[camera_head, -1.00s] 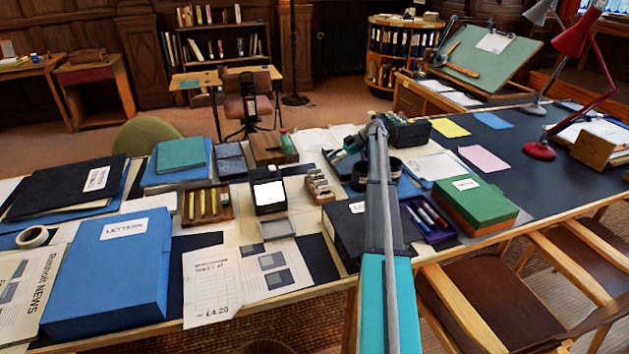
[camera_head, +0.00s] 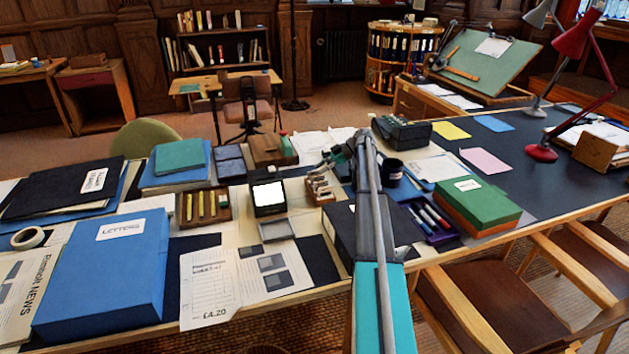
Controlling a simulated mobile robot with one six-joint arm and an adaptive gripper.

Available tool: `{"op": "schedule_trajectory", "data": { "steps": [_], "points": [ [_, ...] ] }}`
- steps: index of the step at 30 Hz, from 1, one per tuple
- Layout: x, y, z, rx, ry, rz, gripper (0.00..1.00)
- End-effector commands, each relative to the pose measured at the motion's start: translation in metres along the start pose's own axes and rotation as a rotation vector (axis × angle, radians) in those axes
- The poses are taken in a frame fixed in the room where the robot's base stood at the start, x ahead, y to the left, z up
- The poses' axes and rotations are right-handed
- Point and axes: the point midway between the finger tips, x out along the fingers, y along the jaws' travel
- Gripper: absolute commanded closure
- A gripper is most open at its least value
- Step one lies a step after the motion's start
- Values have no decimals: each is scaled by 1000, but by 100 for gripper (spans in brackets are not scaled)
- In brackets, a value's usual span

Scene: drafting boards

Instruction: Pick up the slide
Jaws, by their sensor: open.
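I cannot make out a slide for certain. A small wooden rack (camera_head: 321,191) with several pale upright pieces stands on the table, and whether one is the slide is too small to tell. A black viewer box (camera_head: 268,196) with a bright white screen stands left of it, with a grey flat tray (camera_head: 277,230) in front. My gripper (camera_head: 328,166) is open, just above and behind the rack, pointing down and left. My own arm hides part of the table to its right, and the fingertips are small and dark.
A black box file (camera_head: 345,228) stands right of the viewer. A dark cup (camera_head: 391,172), a purple pen tray (camera_head: 433,222) and a green box (camera_head: 473,197) lie further right. A wooden tray with yellow sticks (camera_head: 206,207) is at left. The dark board at right (camera_head: 530,175) has clear room.

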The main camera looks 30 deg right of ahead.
Motion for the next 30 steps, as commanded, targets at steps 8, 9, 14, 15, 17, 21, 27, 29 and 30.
{"op": "schedule_trajectory", "data": {
  "steps": [8, 9, 14, 15, 17, 21, 27, 29, 30],
  "points": [
    [30, -1, 2, 1, 0, 0, 53],
    [32, 0, 1, 1, 0, 0, 53],
    [33, 0, 0, 1, 0, 1, 53],
    [33, 0, 0, 1, 0, 1, 53],
    [33, 0, 0, 1, 0, 1, 53],
    [33, 0, 0, 1, 0, 1, 53],
    [32, 0, 0, 1, 0, 1, 55],
    [32, 0, 0, 1, 0, 1, 66],
    [32, 0, 0, 1, 0, 1, 73]
  ]
}}
